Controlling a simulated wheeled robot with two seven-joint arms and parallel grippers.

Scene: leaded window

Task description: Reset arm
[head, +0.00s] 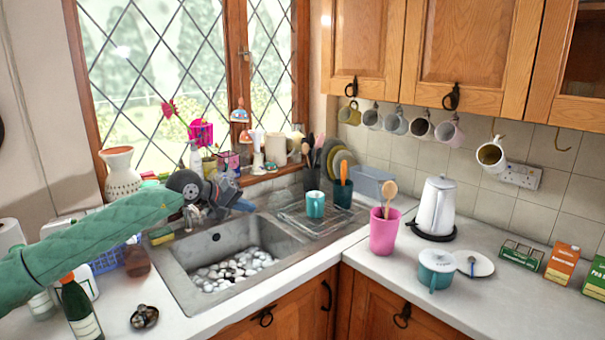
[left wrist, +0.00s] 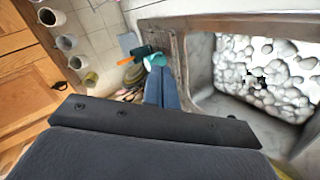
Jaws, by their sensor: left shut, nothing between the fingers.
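My left arm, in a green quilted sleeve, comes in from the left in the head view. My left gripper (head: 243,206) is above the back left part of the sink, below the window sill. Its blue fingers are together and empty. In the left wrist view the shut fingers (left wrist: 162,88) point toward the drainer side, with the sink basin to their right. My right arm and gripper are not in view.
A teal mug (head: 315,204) stands on the drainer. A pink utensil cup (head: 384,232), white kettle (head: 437,207) and teal pot (head: 436,268) stand on the right counter. A green bottle (head: 80,310) stands front left.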

